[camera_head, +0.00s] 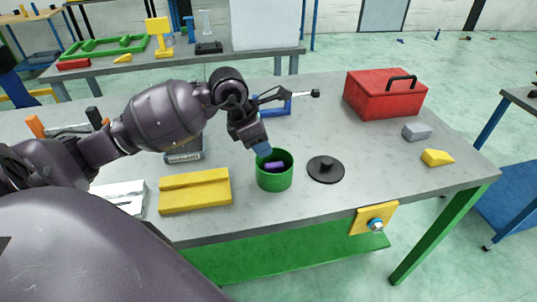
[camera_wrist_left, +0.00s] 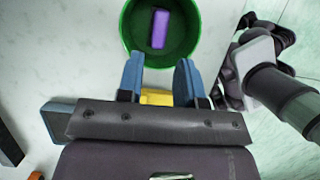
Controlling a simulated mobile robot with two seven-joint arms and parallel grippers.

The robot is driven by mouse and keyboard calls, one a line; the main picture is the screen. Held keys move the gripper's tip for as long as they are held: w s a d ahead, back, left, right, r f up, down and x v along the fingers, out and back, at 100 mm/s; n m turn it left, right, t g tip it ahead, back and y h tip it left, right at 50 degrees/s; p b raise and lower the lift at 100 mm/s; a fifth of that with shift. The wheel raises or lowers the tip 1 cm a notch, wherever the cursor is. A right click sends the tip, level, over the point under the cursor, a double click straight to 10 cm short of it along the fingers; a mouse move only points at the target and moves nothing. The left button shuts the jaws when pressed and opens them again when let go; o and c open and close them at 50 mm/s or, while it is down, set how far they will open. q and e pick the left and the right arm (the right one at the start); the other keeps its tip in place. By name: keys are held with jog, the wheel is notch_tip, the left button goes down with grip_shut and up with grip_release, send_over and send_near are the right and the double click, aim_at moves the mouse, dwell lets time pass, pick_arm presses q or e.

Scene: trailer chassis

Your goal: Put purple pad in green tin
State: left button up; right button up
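The green tin (camera_head: 275,182) stands open and upright on the grey table. The purple pad (camera_head: 274,165) lies inside it. In the left wrist view the pad (camera_wrist_left: 159,29) rests within the round green wall of the tin (camera_wrist_left: 128,32), apart from the fingers. My left gripper (camera_head: 263,149) hangs just above the tin's back left rim. Its two blue fingers (camera_wrist_left: 160,80) are spread with nothing held between them.
A black round lid with a knob (camera_head: 326,170) lies right of the tin. A yellow block (camera_head: 195,192) lies to its left. A blue frame (camera_head: 275,108) is behind. A red toolbox (camera_head: 385,98) stands at back right, near a grey block (camera_head: 417,132) and a yellow piece (camera_head: 437,158).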

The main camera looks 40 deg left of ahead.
pick_arm(q)
jog(key=shift+v, duration=1.55)
pick_arm(e)
jog(key=shift+w+a+r, duration=0.1)
jog(key=shift+w+r, duration=0.2)
jog(key=shift+r, duration=0.1)
